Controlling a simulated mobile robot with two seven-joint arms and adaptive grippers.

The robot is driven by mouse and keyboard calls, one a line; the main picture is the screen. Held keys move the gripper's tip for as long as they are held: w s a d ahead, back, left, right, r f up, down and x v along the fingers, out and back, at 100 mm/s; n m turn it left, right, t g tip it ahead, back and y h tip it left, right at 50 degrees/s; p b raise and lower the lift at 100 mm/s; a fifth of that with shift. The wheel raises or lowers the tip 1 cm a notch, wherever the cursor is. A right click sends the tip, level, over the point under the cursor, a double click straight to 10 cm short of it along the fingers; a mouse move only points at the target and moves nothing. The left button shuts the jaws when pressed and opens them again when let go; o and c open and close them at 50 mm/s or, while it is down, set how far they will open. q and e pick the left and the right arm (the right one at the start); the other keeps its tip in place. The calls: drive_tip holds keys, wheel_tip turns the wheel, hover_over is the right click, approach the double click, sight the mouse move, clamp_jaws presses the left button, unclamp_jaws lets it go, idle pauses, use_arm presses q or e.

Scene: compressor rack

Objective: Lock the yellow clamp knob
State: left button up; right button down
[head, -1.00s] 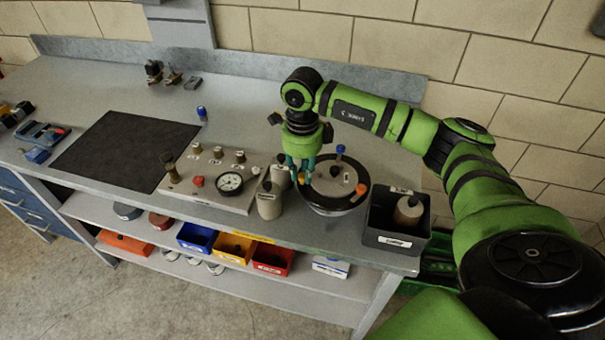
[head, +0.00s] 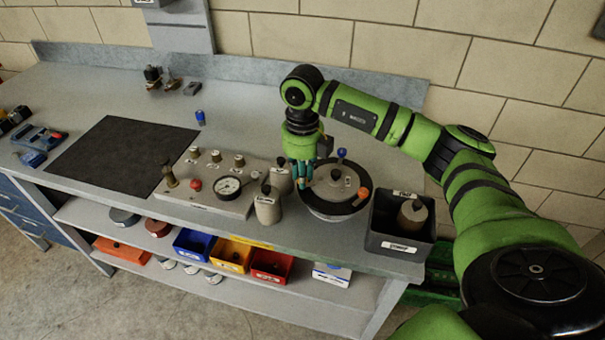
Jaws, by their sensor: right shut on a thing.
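A round grey lid with a dark rim (head: 340,207) sits on a vessel near the bench's front edge. A blue knob (head: 342,154) stands at its back and an orange knob (head: 363,193) at its right. My right gripper (head: 302,184) points down at the lid's left rim. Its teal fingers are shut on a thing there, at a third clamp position. The fingers hide this thing; from its place it is the yellow clamp knob, but its yellow does not show. My left gripper is not in view.
A gauge panel (head: 207,198) and two grey canisters (head: 267,207) (head: 280,178) stand close left of the vessel. A black bin (head: 399,239) holding a canister stands close right. A dark mat (head: 105,157) lies farther left. The bench behind is mostly clear.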

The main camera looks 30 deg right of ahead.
drive_tip(key=shift+m, duration=0.3)
idle(0.4)
drive_tip(key=c, duration=1.1)
unclamp_jaws()
drive_tip(key=shift+r, duration=0.25)
wheel_tip(320, 180, up, 12)
drive_tip(key=shift+f, duration=0.25)
